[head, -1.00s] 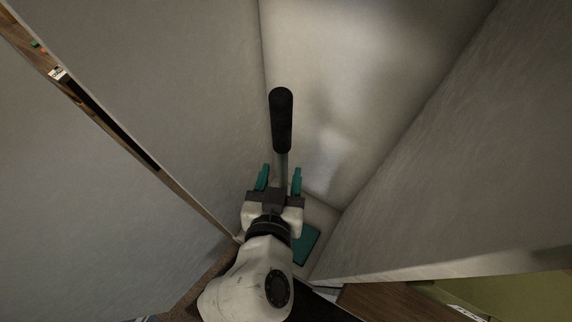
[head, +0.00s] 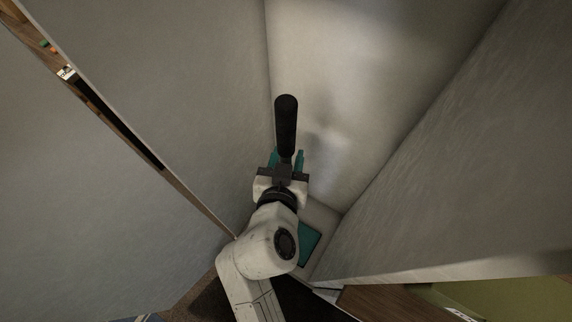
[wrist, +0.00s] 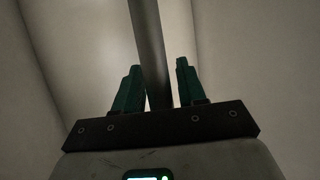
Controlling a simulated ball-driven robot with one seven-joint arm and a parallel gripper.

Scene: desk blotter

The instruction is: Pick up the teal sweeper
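The teal sweeper stands upright in a narrow grey-walled recess. Its black grip (head: 286,125) shows in the head view above a thin grey pole, and its flat teal base (head: 308,244) is partly hidden behind my arm. My gripper (head: 286,158) has teal fingers and is at the pole, below the black grip. In the wrist view the grey pole (wrist: 150,55) passes up between the fingers of my gripper (wrist: 157,80). The left finger looks very close to the pole, and a small gap shows at the right finger. I see no clear grip on it.
Tall grey panels (head: 160,60) stand to the left, and another grey wall (head: 440,190) stands close on the right. A wooden surface (head: 385,302) and an olive-green panel (head: 520,302) lie at the lower right. Free room beside my arm is narrow.

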